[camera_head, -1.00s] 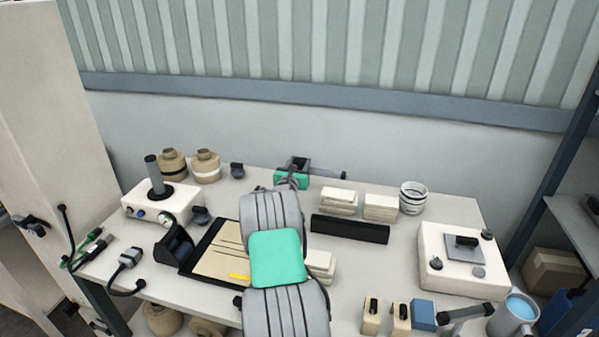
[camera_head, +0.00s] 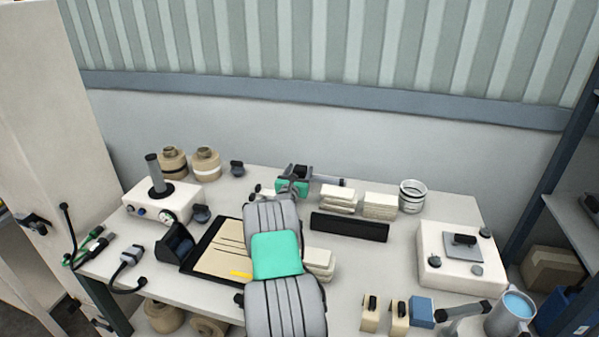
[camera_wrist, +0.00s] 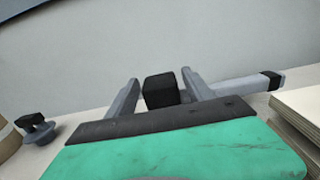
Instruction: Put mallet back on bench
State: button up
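The mallet has a black block head (camera_wrist: 160,90) and a grey handle with a black end (camera_wrist: 240,86). In the head view its handle (camera_head: 329,182) points right, near the back of the bench (camera_head: 450,208). My gripper (camera_wrist: 162,76) has one finger on each side of the black head, with the handle passing out beyond the right finger. Slim gaps seem to show beside the head, so I cannot tell whether the fingers press on it. The mallet's underside is hidden, and I cannot tell whether it rests on the bench.
White stacked blocks (camera_head: 338,199) and a long black bar (camera_head: 349,227) lie right of my gripper. A small black-topped knob (camera_head: 237,168) and brown rolls (camera_head: 206,164) stand to its left. The wall is close behind. My arm covers part of the clipboard (camera_head: 222,257).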

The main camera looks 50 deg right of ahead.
jog(key=shift+o, duration=0.3)
jog(key=shift+r+p, duration=0.25)
jog(key=shift+p, duration=0.05)
jog(key=b+v, duration=0.2)
jog(key=v, duration=1)
jog(key=w+a+r+m+y, duration=0.1)
jog(key=a+r+m+y, duration=0.2)
jog(key=a+m+y, duration=0.85)
jog(key=a+r+m+h, duration=0.15)
jog(key=a+m, duration=0.35)
jog(key=a, duration=1.6)
jog(key=s+a+m+g+y, duration=0.3)
jog(key=s+a+m+y, duration=0.3)
jog(key=s+a, duration=1.1)
jog(key=a, duration=0.3)
jog(key=shift+s+a+g+y, duration=0.2)
jog(key=shift+g+y, duration=0.2)
jog(key=shift+f, duration=0.1)
